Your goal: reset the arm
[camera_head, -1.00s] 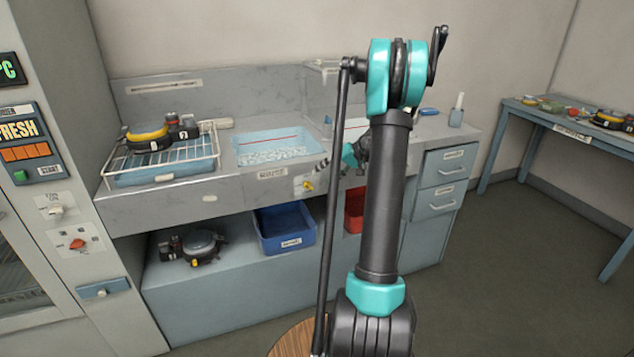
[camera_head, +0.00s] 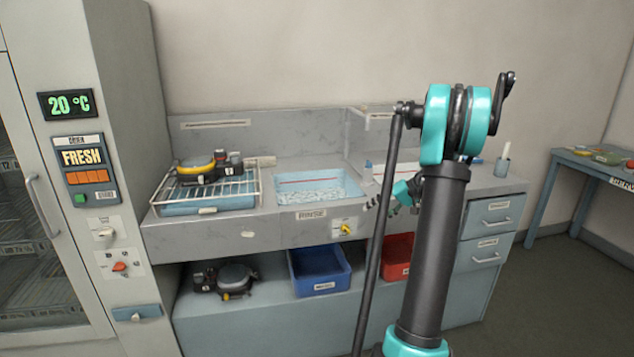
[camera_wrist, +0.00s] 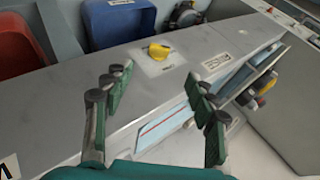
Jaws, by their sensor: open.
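My gripper (camera_wrist: 160,105) is open in the wrist view, its two green-padded fingers apart with nothing between them. Beneath it is the grey bench front, with a yellow knob (camera_wrist: 159,51) beyond the fingertips. In the head view my arm rises at the right of centre, and part of my gripper (camera_head: 385,198) shows to the left of the arm, in front of the bench by the basins. The arm hides part of the bench behind it.
The sink bench (camera_head: 265,238) has a rinse basin (camera_head: 322,196), a wire rack (camera_head: 240,187) with a breathing set (camera_head: 207,166), and blue (camera_head: 325,283) and red (camera_head: 397,270) bins below. A cabinet (camera_head: 118,200) stands left. A blue table (camera_head: 565,158) stands right, with open floor before it.

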